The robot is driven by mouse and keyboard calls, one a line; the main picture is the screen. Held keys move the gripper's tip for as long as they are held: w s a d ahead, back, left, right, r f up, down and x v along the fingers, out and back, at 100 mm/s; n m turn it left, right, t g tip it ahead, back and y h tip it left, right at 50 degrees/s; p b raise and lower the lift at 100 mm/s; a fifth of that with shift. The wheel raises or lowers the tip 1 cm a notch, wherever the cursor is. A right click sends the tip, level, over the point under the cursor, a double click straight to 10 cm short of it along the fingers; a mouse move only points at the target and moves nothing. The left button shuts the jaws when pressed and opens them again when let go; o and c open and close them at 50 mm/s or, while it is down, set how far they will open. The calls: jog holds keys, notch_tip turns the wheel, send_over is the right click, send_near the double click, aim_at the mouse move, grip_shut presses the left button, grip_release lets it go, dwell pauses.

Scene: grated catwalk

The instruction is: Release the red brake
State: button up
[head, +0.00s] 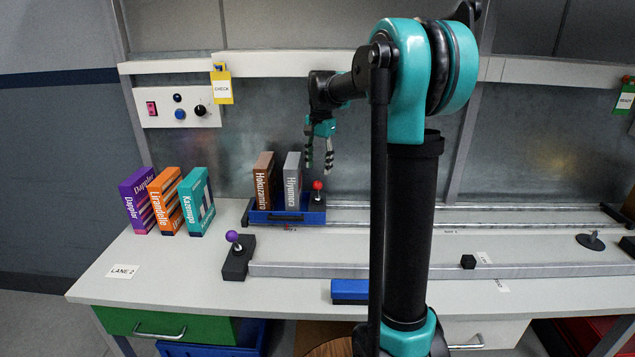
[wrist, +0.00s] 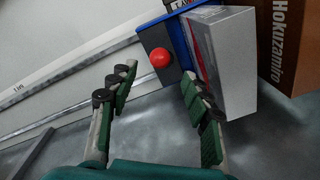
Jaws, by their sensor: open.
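The red brake shows as a red ball knob (head: 318,185) on a short stem, on a dark block at the right end of a blue carriage (head: 285,217). In the wrist view the red knob (wrist: 163,57) lies ahead of the fingertips, a little above the gap between them. My gripper (head: 320,160) is open and empty, pointing down just above the knob and apart from it. It also shows in the wrist view (wrist: 155,80), with one finger each side. The right finger there overlaps the grey box's edge in the picture; I cannot tell whether they touch.
A brown box (head: 265,181) and a grey box (head: 292,181) stand on the carriage, left of the knob. A purple knob (head: 232,236) sits on a nearer rail's end block. Purple, orange and teal boxes (head: 197,202) stand left. A control panel (head: 178,107) hangs behind.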

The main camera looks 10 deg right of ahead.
aim_at(317, 191)
notch_tip(317, 191, down, 7)
jog(key=shift+w+a+r, duration=0.1)
jog(key=shift+a+r, duration=0.05)
jog(key=shift+c, duration=0.6)
grip_shut()
jog(key=shift+w, duration=0.1)
